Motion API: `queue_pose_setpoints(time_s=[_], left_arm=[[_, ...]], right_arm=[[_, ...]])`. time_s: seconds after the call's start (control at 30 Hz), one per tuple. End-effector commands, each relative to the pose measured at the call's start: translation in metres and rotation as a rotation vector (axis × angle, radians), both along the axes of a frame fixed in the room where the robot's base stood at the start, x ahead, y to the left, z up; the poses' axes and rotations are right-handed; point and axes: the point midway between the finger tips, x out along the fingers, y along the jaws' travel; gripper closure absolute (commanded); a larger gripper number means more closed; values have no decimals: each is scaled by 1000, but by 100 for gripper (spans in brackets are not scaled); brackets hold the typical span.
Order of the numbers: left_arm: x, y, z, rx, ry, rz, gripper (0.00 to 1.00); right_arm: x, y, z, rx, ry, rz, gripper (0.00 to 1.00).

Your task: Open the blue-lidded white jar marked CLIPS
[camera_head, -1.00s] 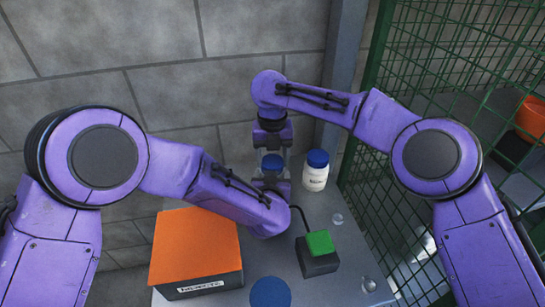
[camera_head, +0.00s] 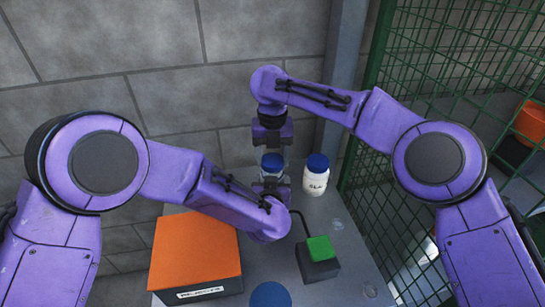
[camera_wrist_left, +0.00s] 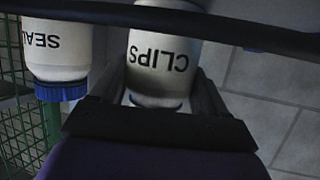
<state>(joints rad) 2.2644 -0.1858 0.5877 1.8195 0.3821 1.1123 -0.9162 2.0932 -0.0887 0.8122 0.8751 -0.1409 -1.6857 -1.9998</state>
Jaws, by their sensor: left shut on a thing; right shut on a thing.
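The CLIPS jar (camera_wrist_left: 160,65) is white with a blue lid (camera_head: 272,162). In the left wrist view its lettering appears upside down and it sits between the fingers of my left gripper (camera_wrist_left: 160,95), which is shut on its body. In the head view my left forearm partly hides the jar. My right gripper (camera_head: 272,150) comes down from above and is shut at the blue lid. Its fingertips are too small and dark to make out clearly. The lid is on the jar's top as far as I can see.
A second white jar (camera_head: 315,182) with a blue lid, its lettering starting SEAL, stands close to the right. An orange-topped box (camera_head: 195,250), a green-topped dark block (camera_head: 320,248) and a blue round thing (camera_head: 270,296) are nearer. A green mesh fence (camera_head: 375,215) bounds the right side.

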Motion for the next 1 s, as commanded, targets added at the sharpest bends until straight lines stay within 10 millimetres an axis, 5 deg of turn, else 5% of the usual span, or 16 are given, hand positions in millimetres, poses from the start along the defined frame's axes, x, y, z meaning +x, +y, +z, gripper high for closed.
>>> queue_pose_setpoints(time_s=[0.17, 0.4, 0.63, 0.67, 0.7, 0.73, 1.0], left_arm=[[-1, 0, -2, 2, 5, -1, 100], [-1, 0, -3, 2, 5, -1, 100], [-1, 0, -2, 2, 5, -1, 100], [-1, 0, -2, 2, 5, -1, 19], [-1, 0, -2, 2, 5, -1, 6], [-1, 0, -2, 1, 5, 0, 0], [-4, 0, 1, 1, 1, -1, 0]], right_arm=[[0, 0, 4, -1, -2, 0, 74], [0, 0, 37, -2, -2, 1, 74], [0, 0, 40, -1, 0, 0, 74], [0, 0, 40, -1, 0, 0, 74], [0, 0, 40, -1, 0, 0, 74], [0, 0, 40, -1, 0, 0, 74], [0, 0, 40, -1, 0, 0, 74]])
